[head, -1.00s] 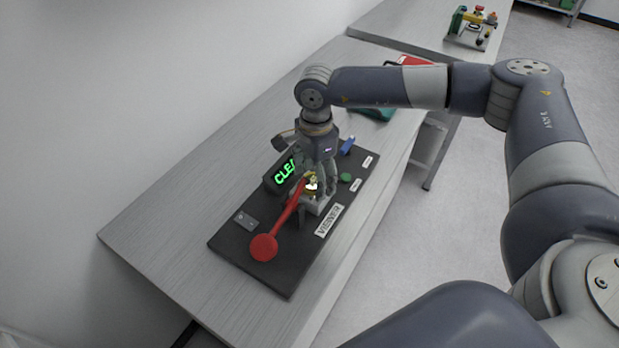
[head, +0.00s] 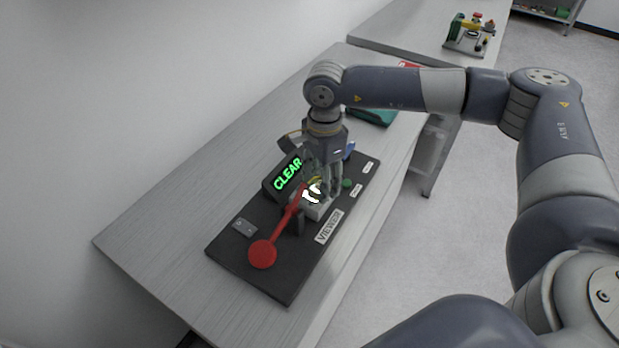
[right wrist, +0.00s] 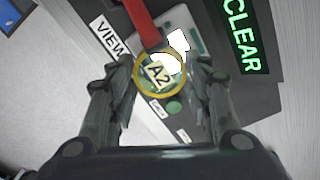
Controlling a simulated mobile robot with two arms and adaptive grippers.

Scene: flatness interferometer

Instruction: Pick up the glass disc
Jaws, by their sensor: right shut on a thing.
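The glass disc (right wrist: 146,76) shows in the right wrist view as a clear round piece with a yellow rim and an "A2" label. My right gripper (right wrist: 160,84) is shut on it, one finger at each side of the rim. In the head view the right gripper (head: 321,190) points down over the black instrument board (head: 270,278), and the disc is mostly hidden by the fingers and a white glare. The disc is close above the pale block (head: 318,210); I cannot tell if they touch. My left gripper is not in view.
A red lever (head: 263,254) with a round end slants across the board beside the gripper. A display (head: 287,175) reads "CLEAR" in green. A teal case (head: 374,116) lies behind. The table's left part (head: 160,240) is bare.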

